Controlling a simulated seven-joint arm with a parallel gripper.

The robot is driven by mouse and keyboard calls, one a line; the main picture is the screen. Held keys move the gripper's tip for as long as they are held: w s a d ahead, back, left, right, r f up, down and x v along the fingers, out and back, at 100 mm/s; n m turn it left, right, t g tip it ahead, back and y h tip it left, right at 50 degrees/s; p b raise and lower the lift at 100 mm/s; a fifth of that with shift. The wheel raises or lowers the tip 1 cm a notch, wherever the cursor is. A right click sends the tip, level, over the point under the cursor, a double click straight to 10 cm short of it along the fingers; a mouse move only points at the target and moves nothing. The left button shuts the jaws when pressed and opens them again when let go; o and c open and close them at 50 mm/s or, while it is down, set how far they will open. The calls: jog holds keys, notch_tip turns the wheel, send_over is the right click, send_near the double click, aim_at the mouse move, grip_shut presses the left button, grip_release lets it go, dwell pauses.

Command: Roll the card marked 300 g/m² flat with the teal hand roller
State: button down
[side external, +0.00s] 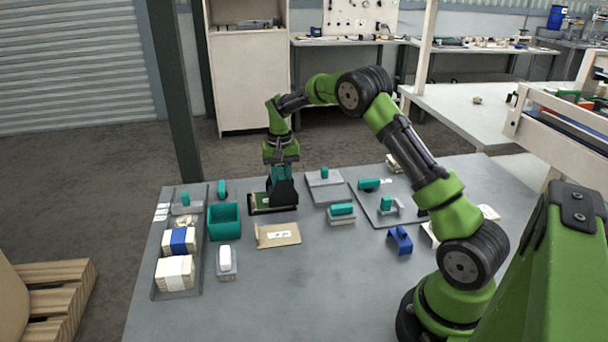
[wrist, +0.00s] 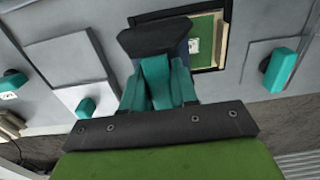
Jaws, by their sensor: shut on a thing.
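My gripper (side external: 283,160) is shut on a tool with a teal grip and a wide dark lower part, which looks like the teal hand roller (side external: 284,194). In the wrist view the roller's dark end (wrist: 155,38) shows beyond the gripper (wrist: 157,85). It is at the right edge of a dark-framed tray (side external: 251,208) with a green surface and a small pale label (wrist: 194,46). I cannot tell whether the roller touches it. A brown card (side external: 278,234) with a white label lies on the table in front. The labels are too small to read, so I cannot tell which one is 300 g/m².
A teal bin (side external: 223,222) and a long tray with wrapped stacks (side external: 178,241) are at left. Grey plates with teal handles (side external: 325,187) stand to the right, along with a teal-topped block (side external: 342,211) and a blue holder (side external: 399,240). The front middle of the table is clear.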

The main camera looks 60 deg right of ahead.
aim_at(270, 192)
jog(key=shift+w+a, duration=0.3)
jog(key=shift+a, duration=0.05)
jog(key=shift+w+a, duration=0.4)
jog(key=shift+w, duration=0.05)
jog(key=shift+w+a, duration=0.1)
jog(key=shift+a, duration=0.05)
jog(key=shift+w+a+f, duration=0.1)
jog(key=shift+w+a, duration=0.2)
dwell(0.3)
notch_tip(270, 192, up, 7)
dwell(0.9)
